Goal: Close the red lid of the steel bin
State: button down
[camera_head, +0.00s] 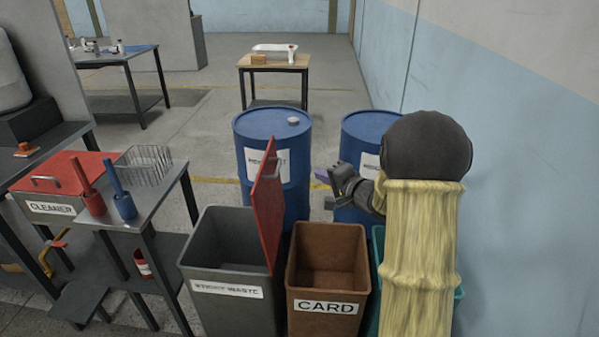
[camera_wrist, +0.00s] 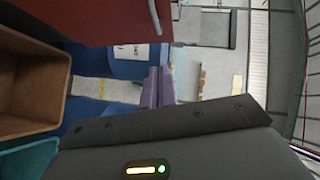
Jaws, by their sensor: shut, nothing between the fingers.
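The steel bin (camera_head: 225,243) is grey and open-topped, with a "waste" label on its front. Its red lid (camera_head: 268,205) stands up almost vertical along the bin's right side. My gripper (camera_head: 322,175) is to the right of the lid, above and behind the brown bin, apart from the lid in the head view. Its purple fingers (camera_wrist: 155,88) are together and empty. In the wrist view the red lid (camera_wrist: 95,20) fills the top left, close to the fingers. The bin's body is not clearly seen in the wrist view.
A brown "CARD" bin (camera_head: 327,258) stands right of the steel bin, with a teal bin (camera_head: 460,293) beyond, partly behind my arm. Two blue drums (camera_head: 272,125) (camera_head: 368,130) stand behind. A table with a red cleaner box (camera_head: 60,180) and wire basket (camera_head: 143,165) is left.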

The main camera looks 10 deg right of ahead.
jog(key=s+a+b+x, duration=0.1)
jog(key=a+x, duration=0.1)
jog(key=x, duration=1)
jog(key=shift+a+f, duration=0.3)
jog(key=shift+f, duration=0.15)
jog(key=shift+w+a+r, duration=0.1)
jog(key=shift+w, duration=0.05)
